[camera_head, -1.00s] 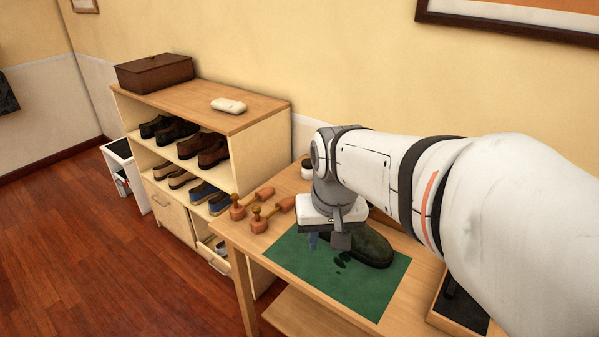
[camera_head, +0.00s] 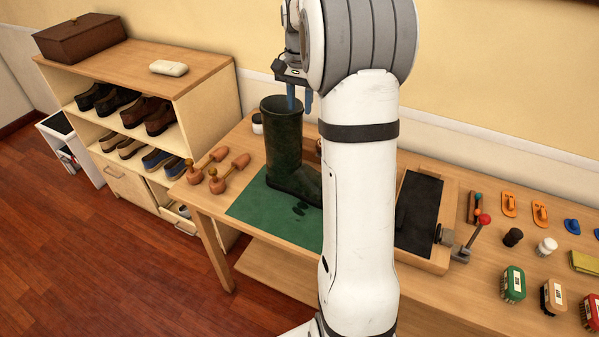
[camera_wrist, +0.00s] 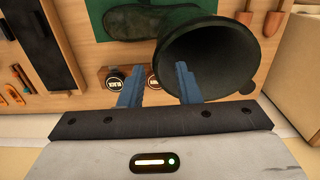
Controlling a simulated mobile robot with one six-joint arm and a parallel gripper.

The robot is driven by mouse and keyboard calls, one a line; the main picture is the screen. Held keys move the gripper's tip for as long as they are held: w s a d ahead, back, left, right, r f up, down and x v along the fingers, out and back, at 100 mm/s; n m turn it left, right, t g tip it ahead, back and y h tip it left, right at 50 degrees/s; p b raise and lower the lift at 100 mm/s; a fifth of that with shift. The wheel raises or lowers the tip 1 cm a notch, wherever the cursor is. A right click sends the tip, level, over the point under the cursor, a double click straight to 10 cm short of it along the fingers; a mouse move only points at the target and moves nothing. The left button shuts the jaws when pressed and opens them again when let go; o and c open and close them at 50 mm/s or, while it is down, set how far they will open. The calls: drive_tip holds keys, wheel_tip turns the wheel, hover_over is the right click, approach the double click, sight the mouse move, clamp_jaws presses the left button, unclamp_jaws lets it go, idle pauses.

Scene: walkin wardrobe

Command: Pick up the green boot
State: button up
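The dark green boot (camera_head: 285,150) stands upright on the green mat (camera_head: 250,212) on the bench, its toe partly hidden by my arm. My gripper (camera_head: 300,99) is above the boot, near its top rim, with two blue fingers pointing down. In the wrist view the boot's wide round opening (camera_wrist: 212,60) faces me. My gripper (camera_wrist: 158,86) is open there: the right finger overlaps the opening and the left finger is outside the rim. I cannot tell whether either finger touches the boot or how deep the right one reaches.
Wooden shoe trees (camera_head: 228,172) lie left of the mat. Two small jars (camera_wrist: 115,82) stand behind the boot. A framed black pad (camera_head: 418,212), brushes (camera_head: 513,285) and small tools fill the bench to the right. A shoe rack (camera_head: 205,108) stands at the left.

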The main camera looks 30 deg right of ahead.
drive_tip(key=shift+s+f+p, duration=0.1)
drive_tip(key=shift+f+p, duration=0.25)
drive_tip(key=shift+f, duration=2.05)
clamp_jaws()
